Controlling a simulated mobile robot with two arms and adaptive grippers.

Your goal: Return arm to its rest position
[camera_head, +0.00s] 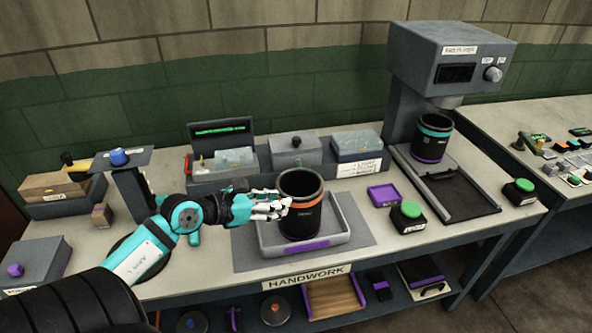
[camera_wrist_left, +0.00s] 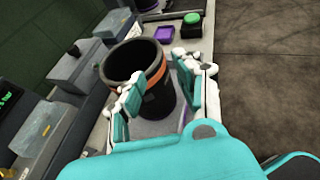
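My left gripper (camera_head: 272,206) reaches in from the left over the workbench, at the left side of a black sleeve (camera_head: 300,222) with an orange band. In the left wrist view its fingers (camera_wrist_left: 163,92) are spread apart, with the sleeve (camera_wrist_left: 155,98) showing between and beyond them. I cannot tell whether a finger touches it. The sleeve stands upright in a grey tray (camera_head: 344,238) on a darker mat. My right gripper is not in view.
A press-like machine (camera_head: 450,55) stands at the right with a teal-banded black sleeve (camera_head: 431,140) under it. Green-button boxes (camera_head: 408,216) and a purple tray (camera_head: 383,195) lie right of the mat. Grey bins (camera_head: 293,148) line the back. A lower shelf holds several parts.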

